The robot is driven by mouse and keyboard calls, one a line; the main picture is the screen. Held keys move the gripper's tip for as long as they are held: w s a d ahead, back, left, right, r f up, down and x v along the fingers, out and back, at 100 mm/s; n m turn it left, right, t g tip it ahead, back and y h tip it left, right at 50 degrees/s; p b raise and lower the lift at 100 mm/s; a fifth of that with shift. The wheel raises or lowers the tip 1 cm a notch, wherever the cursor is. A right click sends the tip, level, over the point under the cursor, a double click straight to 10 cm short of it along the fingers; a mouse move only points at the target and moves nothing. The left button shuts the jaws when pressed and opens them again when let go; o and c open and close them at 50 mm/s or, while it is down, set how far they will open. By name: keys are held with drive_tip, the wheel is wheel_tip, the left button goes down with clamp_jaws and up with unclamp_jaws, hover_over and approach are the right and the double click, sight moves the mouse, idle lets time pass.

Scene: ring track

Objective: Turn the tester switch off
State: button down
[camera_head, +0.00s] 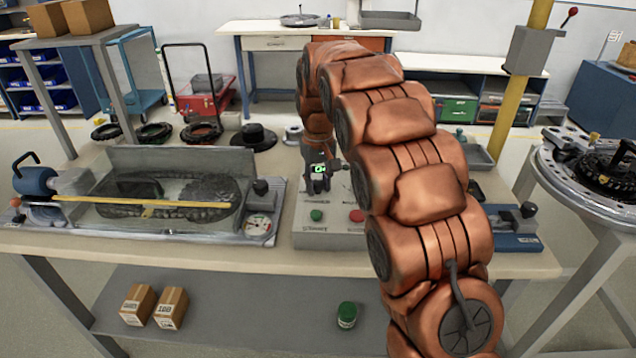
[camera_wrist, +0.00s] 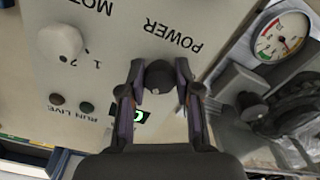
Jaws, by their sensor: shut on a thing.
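The tester control box (camera_head: 335,238) is a pale grey panel on the workbench, with a green and a red button on its front. In the wrist view its face (camera_wrist: 110,40) reads POWER beside a round dark knob (camera_wrist: 159,76). My gripper (camera_wrist: 159,78) has its two fingers shut on this power knob, one on each side. The knob's pointer mark is not clear to see. In the head view my gripper (camera_head: 318,182) is low over the box, and my arm covers the box's right part. A small green-lit display (camera_wrist: 142,117) shows partly behind a finger.
A white knob (camera_wrist: 60,40) marked 1 and 2 and two RUN LIVE lamps (camera_wrist: 72,103) share the panel. A clear water tank (camera_head: 150,200) with a gauge (camera_head: 262,226) stands close at left. Rings (camera_head: 200,134) lie behind. Boxes (camera_head: 155,306) sit on the lower shelf.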

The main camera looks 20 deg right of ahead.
sight(318, 182)
drive_tip(key=c, duration=0.8)
unclamp_jaws()
wheel_tip(318, 182, up, 12)
idle(0.6)
